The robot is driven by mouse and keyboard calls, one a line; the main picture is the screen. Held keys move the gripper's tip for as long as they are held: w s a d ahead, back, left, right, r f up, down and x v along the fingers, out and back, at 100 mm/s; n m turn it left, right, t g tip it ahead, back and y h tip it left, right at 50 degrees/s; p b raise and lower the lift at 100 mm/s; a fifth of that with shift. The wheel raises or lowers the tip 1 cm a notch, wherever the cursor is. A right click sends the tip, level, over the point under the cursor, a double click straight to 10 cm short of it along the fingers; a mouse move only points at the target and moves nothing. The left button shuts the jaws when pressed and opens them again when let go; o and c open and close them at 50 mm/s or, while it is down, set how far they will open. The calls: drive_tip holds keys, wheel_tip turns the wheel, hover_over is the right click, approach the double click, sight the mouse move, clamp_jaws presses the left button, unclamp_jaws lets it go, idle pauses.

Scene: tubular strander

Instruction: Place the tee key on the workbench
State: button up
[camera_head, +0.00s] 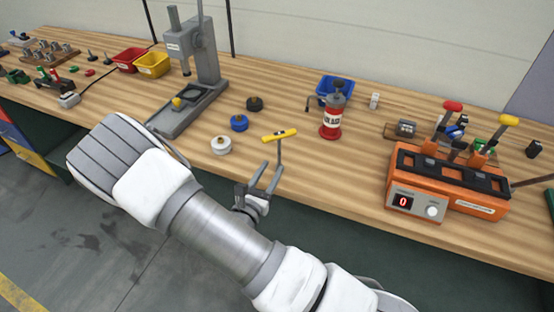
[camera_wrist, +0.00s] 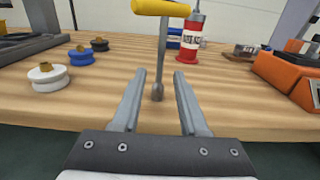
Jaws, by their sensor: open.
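The tee key has a yellow crossbar (camera_head: 280,135) and a thin grey shaft. It is close to upright near the front edge of the wooden workbench (camera_head: 330,185). My gripper (camera_wrist: 159,75) is open, with a gap on each side of the shaft. In the head view my gripper (camera_head: 262,182) is at the bench's front edge.
White (camera_head: 221,145), blue (camera_head: 239,123) and black (camera_head: 255,104) spools lie left of the key. A red canister (camera_head: 332,118) stands behind it. An orange unit (camera_head: 448,180) with a display reading 0 is at right. A grey press (camera_head: 195,60) is at left.

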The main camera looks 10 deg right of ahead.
drive_tip(key=v, duration=0.6)
drive_tip(key=s+d+r+m+g, duration=1.1)
drive_tip(key=m+g, duration=0.3)
drive_tip(key=m, duration=0.3)
drive_tip(key=s+a+r+m+t+y, duration=0.2)
drive_tip(key=s+r+m+y, duration=0.1)
drive_tip(key=r+m+y, duration=0.2)
drive_tip(key=s+a+r+m+t+y, duration=0.2)
drive_tip(key=r+m+y, duration=0.3)
drive_tip(key=r, duration=0.3)
drive_tip(key=shift+s+a+r+m+t+y, duration=0.2)
drive_tip(key=shift+s+a+m+t+y, duration=0.25)
drive_tip(key=shift+m, duration=0.45)
